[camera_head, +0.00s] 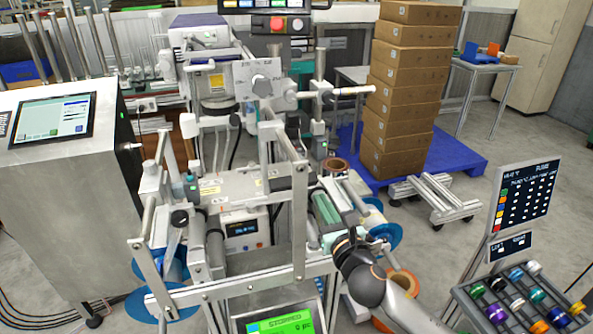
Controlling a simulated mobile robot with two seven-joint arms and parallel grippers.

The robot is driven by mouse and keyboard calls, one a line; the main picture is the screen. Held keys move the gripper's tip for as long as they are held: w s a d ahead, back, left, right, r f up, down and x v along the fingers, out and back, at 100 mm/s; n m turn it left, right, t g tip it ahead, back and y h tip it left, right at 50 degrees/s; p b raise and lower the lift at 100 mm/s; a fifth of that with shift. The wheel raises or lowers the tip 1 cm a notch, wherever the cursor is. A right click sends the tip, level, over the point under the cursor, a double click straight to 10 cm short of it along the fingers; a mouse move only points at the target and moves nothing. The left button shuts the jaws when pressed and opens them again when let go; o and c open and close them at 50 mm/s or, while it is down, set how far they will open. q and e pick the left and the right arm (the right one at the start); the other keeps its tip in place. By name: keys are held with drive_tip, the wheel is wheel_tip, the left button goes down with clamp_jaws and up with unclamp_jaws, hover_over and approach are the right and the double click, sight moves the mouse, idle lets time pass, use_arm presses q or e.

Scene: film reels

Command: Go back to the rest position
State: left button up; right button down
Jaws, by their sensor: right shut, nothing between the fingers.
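My right arm comes in from the bottom right. Its gripper (356,236) is at the right side of the film machine (240,195), close to a green-grey roller (327,210) and a blue-flanged reel (384,237). The gripper is shut and holds nothing; its fingertips are small and partly hidden against the machine parts, and I cannot tell whether it touches them. My left gripper is not in view. Another blue reel flange (140,304) shows at the machine's lower left.
A control cabinet with a screen (52,122) stands left. Stacked cartons (408,90) stand on a blue pallet (455,150) behind. A rack of coloured rolls (520,295) under a display (523,195) is at the lower right.

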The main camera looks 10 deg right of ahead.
drive_tip(key=s+a+f+m+g+y+p, duration=0.1)
drive_tip(key=s+f+m+g, duration=0.2)
drive_tip(key=s+f+m, duration=0.4)
drive_tip(key=s+a+f+m+g+p, duration=0.1)
drive_tip(key=s+f+m+g+p, duration=0.1)
drive_tip(key=s+f+m, duration=0.5)
drive_tip(key=s+f+m+g+p, duration=0.1)
drive_tip(key=s+f+m, duration=0.4)
drive_tip(key=m, duration=0.5)
drive_tip(key=s+f+m+g+p, duration=0.1)
drive_tip(key=s+f+m, duration=0.4)
drive_tip(key=s+m, duration=0.5)
drive_tip(key=shift+a+f+g+y, duration=0.4)
drive_tip(key=shift+g, duration=0.4)
drive_tip(key=shift+s+d, duration=0.15)
